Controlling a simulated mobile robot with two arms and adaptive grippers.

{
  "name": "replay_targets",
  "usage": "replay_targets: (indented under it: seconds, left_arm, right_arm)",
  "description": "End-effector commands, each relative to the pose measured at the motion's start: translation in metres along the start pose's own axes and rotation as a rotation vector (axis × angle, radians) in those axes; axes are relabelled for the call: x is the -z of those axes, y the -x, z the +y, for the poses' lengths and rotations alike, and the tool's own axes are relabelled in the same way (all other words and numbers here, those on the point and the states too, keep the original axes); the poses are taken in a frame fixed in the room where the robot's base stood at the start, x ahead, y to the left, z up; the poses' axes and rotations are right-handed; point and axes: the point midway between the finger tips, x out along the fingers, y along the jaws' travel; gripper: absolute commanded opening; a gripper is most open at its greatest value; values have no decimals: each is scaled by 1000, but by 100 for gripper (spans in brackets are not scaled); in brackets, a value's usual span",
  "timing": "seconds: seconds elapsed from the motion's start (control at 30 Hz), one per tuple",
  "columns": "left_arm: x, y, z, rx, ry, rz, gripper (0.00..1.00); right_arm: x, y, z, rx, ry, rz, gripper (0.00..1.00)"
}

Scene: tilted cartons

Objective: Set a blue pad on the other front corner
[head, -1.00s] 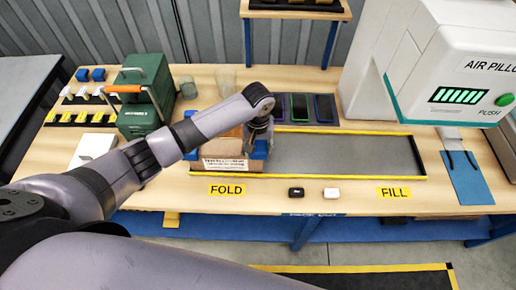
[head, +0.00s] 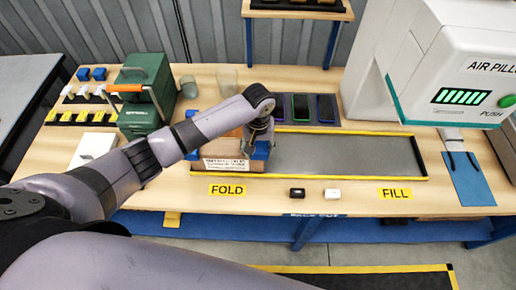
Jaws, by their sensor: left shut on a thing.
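A small brown carton (head: 215,177) with a white printed label lies on the bench behind the FOLD sign. Blue pads show at its sides: one at the left front (head: 192,155) and one at the right front (head: 261,154). My left gripper (head: 258,148) points down at the carton's right front corner, shut on the blue pad there. The fingers partly hide that pad, and I cannot tell how fully it sits on the corner. My left forearm hides part of the carton's back. Two more blue pads (head: 91,74) rest at the back left. My right gripper is not in view.
A grey mat with a yellow border (head: 345,155) lies right of the carton, mostly clear. A green case (head: 143,90) and a white box (head: 93,146) stand to the left. Dark flat pads (head: 300,107) lie behind. The AIR PILLOW machine (head: 440,65) fills the right.

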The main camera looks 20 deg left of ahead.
Motion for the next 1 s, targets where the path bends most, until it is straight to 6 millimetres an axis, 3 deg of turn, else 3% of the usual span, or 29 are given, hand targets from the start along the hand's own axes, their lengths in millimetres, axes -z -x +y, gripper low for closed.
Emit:
replay_targets:
  seconds: [0.03,0.4,0.63,1.0]
  left_arm:
    - [-8,-9,1,0,-4,-17,54]
    - [-6,-6,1,1,-3,-13,78]
    - [-4,-4,0,0,-2,-8,79]
    - [-3,-3,0,0,-2,-6,100]
  right_arm:
    - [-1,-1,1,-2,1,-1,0]
    - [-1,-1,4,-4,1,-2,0]
    - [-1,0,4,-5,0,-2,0]
    - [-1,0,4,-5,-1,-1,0]
